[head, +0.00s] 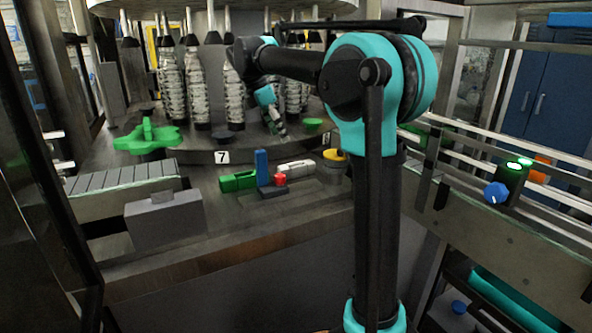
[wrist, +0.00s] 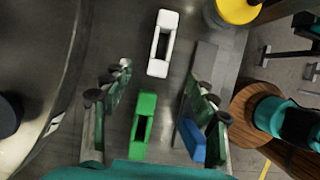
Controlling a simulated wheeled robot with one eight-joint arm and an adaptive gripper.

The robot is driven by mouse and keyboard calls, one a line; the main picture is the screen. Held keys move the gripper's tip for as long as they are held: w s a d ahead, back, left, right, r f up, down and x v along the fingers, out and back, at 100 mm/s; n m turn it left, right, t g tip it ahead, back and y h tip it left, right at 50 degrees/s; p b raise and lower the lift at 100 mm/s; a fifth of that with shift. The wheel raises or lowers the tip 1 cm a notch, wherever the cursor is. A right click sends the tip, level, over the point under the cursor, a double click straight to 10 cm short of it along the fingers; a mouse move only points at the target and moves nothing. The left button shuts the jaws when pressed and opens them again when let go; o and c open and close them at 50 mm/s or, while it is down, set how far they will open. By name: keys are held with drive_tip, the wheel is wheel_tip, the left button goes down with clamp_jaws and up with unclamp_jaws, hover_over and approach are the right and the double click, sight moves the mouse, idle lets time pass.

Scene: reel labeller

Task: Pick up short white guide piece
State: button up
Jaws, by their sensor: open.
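In the wrist view the white piece (wrist: 152,45) is a small block with a dark slot, lying apart from the other parts near the top middle. My gripper (head: 278,127) hangs above the deck behind the parts. In the wrist view my gripper (wrist: 165,78) is open with nothing held, and the white piece lies beyond its fingertips. The green guide piece (wrist: 137,125) shows between the fingers, lower down.
A blue upright part (head: 262,167) stands on a dark base between the green piece (head: 238,181) and the white one. A yellow-topped round part (head: 335,155) is close right. Bottles (head: 234,98) and a green star wheel (head: 147,137) stand behind and left.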

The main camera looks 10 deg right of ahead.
hover_over(296, 170)
drive_tip(key=w+a, duration=0.2)
wheel_tip(296, 170, down, 9)
drive_tip(key=shift+s+r, duration=0.1)
drive_tip(key=shift+r, duration=0.05)
drive_tip(key=shift+d+x, duration=0.15)
drive_tip(key=shift+x, duration=1.15)
drive_tip(key=shift+d+x, duration=0.15)
drive_tip(key=shift+x, duration=1.2)
drive_tip(key=shift+r, duration=0.15)
drive_tip(key=shift+s, duration=0.1)
clamp_jaws()
drive_tip(key=shift+r, duration=0.1)
